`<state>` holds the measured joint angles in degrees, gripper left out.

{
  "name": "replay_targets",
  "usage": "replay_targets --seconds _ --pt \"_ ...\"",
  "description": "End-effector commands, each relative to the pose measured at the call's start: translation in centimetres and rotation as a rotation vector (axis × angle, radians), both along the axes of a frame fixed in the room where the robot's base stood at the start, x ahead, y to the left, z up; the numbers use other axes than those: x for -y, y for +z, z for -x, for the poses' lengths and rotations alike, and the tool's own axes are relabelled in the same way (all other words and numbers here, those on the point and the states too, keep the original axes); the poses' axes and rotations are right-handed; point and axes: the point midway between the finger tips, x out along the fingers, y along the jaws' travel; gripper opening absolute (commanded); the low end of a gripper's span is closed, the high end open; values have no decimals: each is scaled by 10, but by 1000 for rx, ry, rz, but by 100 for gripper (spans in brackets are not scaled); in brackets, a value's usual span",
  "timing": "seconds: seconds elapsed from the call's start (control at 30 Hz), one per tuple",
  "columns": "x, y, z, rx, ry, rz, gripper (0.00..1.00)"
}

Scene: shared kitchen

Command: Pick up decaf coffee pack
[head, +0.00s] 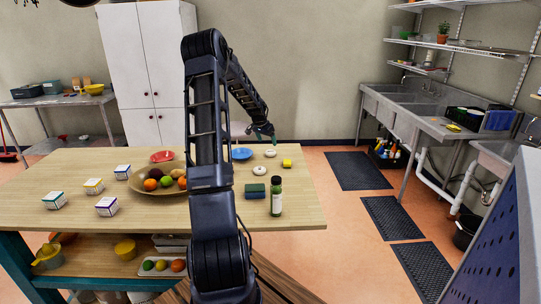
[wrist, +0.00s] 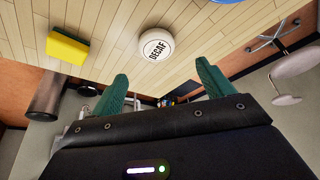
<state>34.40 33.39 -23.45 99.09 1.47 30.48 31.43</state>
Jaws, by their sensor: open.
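The decaf coffee pack (wrist: 156,45) is a round white pack with "DECAF" on its top, on the wooden table in the wrist view. In the head view, the small white round pack (head: 271,152) near the table's far edge, between the blue bowl and the yellow sponge, appears to be the same one; its label is unreadable there. My gripper (wrist: 163,80) shows two green fingers spread apart with nothing between them. The pack appears beyond the fingertips, apart from them. In the head view my gripper (head: 263,133) hangs at the table's far side, above and behind the pack.
A yellow-green sponge (wrist: 68,48) lies beside the pack. A blue bowl (head: 241,154), another white round pack (head: 259,170), a green bottle (head: 276,196) and a dark sponge (head: 255,191) are nearby. A fruit bowl (head: 146,187) and several small boxes stand further left.

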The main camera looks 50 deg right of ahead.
Motion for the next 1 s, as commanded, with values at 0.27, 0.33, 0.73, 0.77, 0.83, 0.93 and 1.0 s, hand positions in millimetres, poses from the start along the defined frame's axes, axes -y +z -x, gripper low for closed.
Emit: replay_targets --seconds 0.27,0.33,0.73,0.77,0.83,0.93,1.0 --pt "10 -25 0 0 0 0 80" --pt "11 -29 0 -1 0 -1 80" --pt "24 -72 2 0 0 -1 80" --pt "24 -73 2 0 0 0 80" --pt "24 -73 2 1 0 0 80" --pt "24 -73 2 1 0 0 80" --pt "24 -73 2 0 0 0 70"
